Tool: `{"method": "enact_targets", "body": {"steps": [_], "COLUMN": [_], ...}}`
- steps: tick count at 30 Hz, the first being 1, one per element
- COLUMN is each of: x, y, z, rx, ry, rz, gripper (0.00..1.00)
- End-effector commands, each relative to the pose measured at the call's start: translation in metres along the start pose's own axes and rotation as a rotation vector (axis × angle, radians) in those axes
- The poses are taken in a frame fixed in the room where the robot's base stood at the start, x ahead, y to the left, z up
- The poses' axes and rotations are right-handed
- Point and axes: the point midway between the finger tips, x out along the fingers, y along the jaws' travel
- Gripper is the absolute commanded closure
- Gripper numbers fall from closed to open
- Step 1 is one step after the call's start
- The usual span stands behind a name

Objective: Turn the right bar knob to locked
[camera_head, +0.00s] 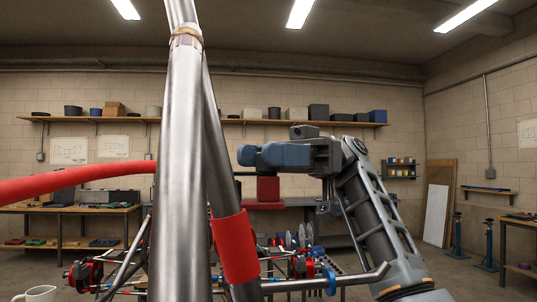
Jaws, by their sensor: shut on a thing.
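My gripper (262,155) is at mid-height, just right of the thick upright steel tube, with its blue-grey fingers towards the left. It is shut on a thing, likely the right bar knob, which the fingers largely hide. I cannot make out the knob's turn position or any locked mark. A dark red block (268,188) shows right below the fingers; I cannot tell whether it touches them. A thin steel bar with a blue ring (330,283) runs below my arm.
A thick steel tube (180,170) stands close in front, with a slanted tube and red sleeve (235,247) beside it. A red padded bar (75,180) extends left. Red and black chassis parts (85,275) lie low behind. Benches line the back wall; the floor at right is partly clear.

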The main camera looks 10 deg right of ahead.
Motion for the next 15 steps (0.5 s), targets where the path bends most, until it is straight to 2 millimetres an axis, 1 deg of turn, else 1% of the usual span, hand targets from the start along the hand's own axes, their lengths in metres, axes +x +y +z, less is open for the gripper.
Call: {"method": "enact_targets", "body": {"steps": [5,6,12,15], "x": [0.0003,0.0003,0.0002,0.0002], "y": [0.0002,0.0002,0.0001,0.0001], "z": [0.0001,0.0002,0.0002,0.0002], "rx": [0.000,0.001,0.001,0.001], "ry": [0.000,0.000,0.000,0.000], "rz": [0.000,0.000,0.001,0.001], "gripper": [0.93,0.62,0.43,0.43]}}
